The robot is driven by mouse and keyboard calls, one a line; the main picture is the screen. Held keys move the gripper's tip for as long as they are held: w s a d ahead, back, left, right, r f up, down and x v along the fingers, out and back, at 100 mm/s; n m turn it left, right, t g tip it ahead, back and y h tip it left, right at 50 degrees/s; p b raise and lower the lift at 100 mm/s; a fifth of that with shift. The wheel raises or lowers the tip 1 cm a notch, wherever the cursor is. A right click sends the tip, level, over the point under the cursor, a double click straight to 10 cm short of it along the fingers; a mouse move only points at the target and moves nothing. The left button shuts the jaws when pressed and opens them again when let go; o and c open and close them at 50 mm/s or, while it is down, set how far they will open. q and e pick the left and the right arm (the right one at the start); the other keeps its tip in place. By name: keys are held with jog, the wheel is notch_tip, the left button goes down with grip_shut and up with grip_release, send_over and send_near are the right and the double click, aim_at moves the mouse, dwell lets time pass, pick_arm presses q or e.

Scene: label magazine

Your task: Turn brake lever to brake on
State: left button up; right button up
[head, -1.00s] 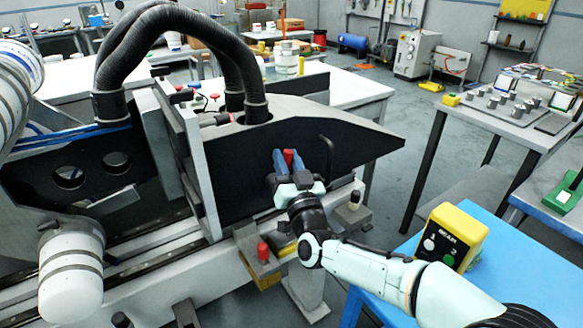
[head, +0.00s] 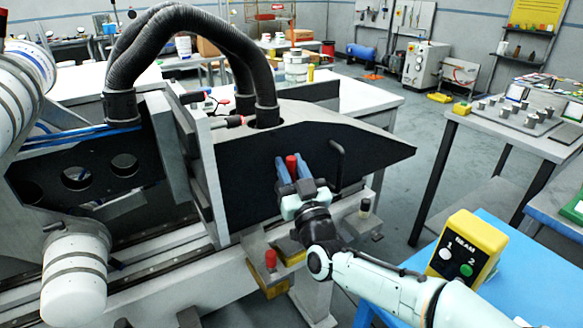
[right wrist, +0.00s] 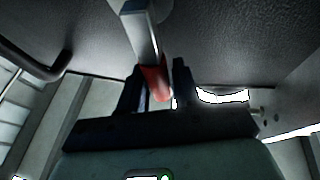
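The brake lever (right wrist: 145,40) shows in the right wrist view as a pale metal bar with a red tip (right wrist: 153,82). In the head view its red tip (head: 291,166) shows against the dark side panel of the machine (head: 245,185). My right gripper (head: 294,172) points at the panel with its blue fingers on either side of the red tip. In the right wrist view the fingers (right wrist: 158,85) stand apart, with a visible gap between the tip and the right finger. The lever's pivot is hidden in the head view. My left gripper is out of view.
A black bent handle (head: 338,160) sticks out of the panel just right of my right gripper. A red knob (head: 270,258) stands on a bracket below. A yellow control box (head: 466,245) sits on the blue table (head: 515,285) at the right.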

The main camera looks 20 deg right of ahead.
jog(key=shift+o, duration=0.7)
jog(key=v, duration=1.3)
jog(key=shift+s, duration=0.2)
jog(key=shift+a+f, duration=0.1)
